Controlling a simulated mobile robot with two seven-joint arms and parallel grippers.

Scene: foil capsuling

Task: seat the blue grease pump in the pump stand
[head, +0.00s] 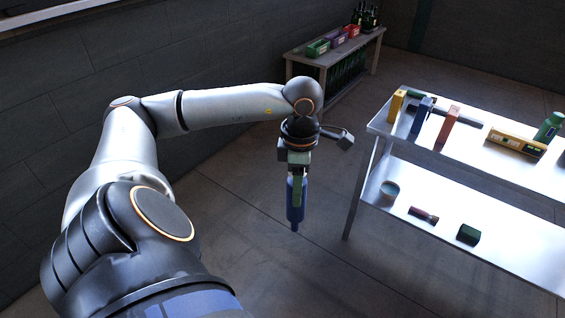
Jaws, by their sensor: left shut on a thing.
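My left gripper (298,175) points down and is shut on the blue grease pump (296,204). The pump is a dark blue cylinder with a narrow tip at its lower end. It hangs upright in the air above the floor, to the left of the metal shelf unit. The gripper hides the pump's upper part. I cannot make out the pump stand for sure in the head view. My right gripper is not in view.
The metal shelf unit (478,144) at the right holds a yellow level (515,140), a green bottle (549,127) and several upright coloured items. Its lower shelf carries a round tin (390,190) and a dark green box (468,235). A bench (345,50) with coloured bins stands behind.

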